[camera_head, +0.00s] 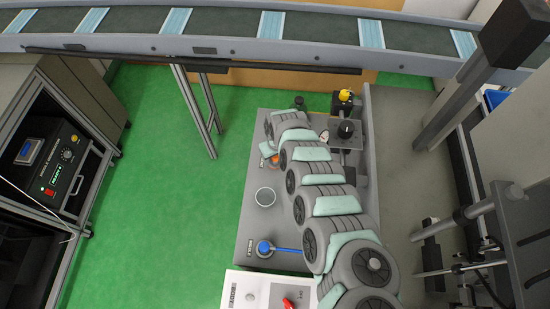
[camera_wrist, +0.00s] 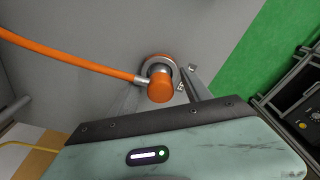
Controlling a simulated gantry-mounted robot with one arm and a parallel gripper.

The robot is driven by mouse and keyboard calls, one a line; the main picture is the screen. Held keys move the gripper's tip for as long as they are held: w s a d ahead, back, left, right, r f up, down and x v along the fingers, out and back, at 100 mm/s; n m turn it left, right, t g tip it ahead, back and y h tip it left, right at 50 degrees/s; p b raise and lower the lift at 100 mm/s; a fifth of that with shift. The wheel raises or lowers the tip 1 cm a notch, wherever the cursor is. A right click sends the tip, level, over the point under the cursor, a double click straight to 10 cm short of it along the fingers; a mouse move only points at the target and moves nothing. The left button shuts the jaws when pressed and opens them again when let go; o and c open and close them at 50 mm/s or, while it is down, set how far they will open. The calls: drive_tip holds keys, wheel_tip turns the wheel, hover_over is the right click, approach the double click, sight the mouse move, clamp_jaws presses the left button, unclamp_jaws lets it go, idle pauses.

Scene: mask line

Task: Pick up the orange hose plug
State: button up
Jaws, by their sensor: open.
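The orange hose plug (camera_wrist: 160,88) is in the middle of the wrist view, seated in a round metal ring on a grey surface. An orange hose (camera_wrist: 75,60) runs from it to the left. My gripper (camera_wrist: 161,78) is open, with one finger on each side of the plug. I cannot tell whether either finger touches it. In the head view the orange plug (camera_head: 267,149) shows only in part beside my arm, on the grey plate (camera_head: 245,215).
A blue plug (camera_head: 264,247) with a blue hose sits near the plate's front edge, and an empty-looking ring (camera_head: 265,197) lies between. A yellow-topped black device (camera_head: 344,98) stands behind my arm. A conveyor (camera_head: 225,22) with masks crosses the back.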

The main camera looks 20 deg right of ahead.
drive_tip(key=shift+c, duration=0.5)
clamp_jaws()
